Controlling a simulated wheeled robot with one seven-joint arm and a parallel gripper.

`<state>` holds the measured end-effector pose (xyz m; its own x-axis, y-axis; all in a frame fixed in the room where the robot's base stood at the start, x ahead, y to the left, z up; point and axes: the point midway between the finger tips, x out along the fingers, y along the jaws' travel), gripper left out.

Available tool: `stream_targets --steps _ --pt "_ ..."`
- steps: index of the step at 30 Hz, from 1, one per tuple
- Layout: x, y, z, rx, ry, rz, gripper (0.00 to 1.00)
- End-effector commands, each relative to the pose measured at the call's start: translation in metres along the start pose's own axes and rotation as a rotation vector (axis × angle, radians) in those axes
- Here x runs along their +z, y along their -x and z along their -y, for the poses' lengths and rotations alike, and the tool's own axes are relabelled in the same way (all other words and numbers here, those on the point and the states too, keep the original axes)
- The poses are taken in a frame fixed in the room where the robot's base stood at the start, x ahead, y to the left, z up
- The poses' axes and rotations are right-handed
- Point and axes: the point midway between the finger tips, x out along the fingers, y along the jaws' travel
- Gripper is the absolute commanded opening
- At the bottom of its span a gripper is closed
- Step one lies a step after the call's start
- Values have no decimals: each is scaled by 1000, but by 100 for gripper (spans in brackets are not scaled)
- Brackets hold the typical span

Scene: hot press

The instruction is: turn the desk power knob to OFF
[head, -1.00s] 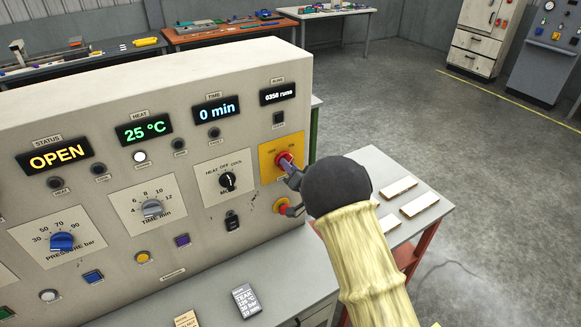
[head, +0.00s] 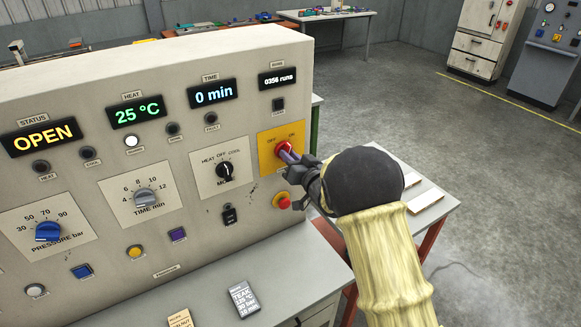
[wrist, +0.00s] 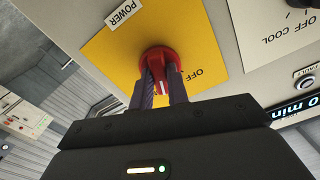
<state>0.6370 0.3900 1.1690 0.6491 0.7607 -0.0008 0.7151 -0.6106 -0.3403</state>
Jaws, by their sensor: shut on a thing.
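The red power knob (head: 283,148) sits on a yellow plate (head: 267,161) at the right end of the press panel, with OFF and ON labels above it. In the wrist view the red knob (wrist: 160,58) is between my two fingers, with the OFF label just to its right. My gripper (head: 289,156) is shut on the knob; its fingers (wrist: 163,88) lie along both sides of the knob's grip. A white mark shows on the knob, but I cannot tell surely which label it points to.
The black mode knob (head: 225,171) is to the left. A side table (head: 384,160) with pale slabs stands behind my arm. Open floor lies to the right.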

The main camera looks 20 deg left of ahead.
Motion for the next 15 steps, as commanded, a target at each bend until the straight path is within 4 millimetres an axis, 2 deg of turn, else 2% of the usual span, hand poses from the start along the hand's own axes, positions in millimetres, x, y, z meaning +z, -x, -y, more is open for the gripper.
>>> stream_targets --steps 1,15 --pt "6 0 -3 -1 43 -6 0" --pt "6 0 -3 0 492 -4 0"
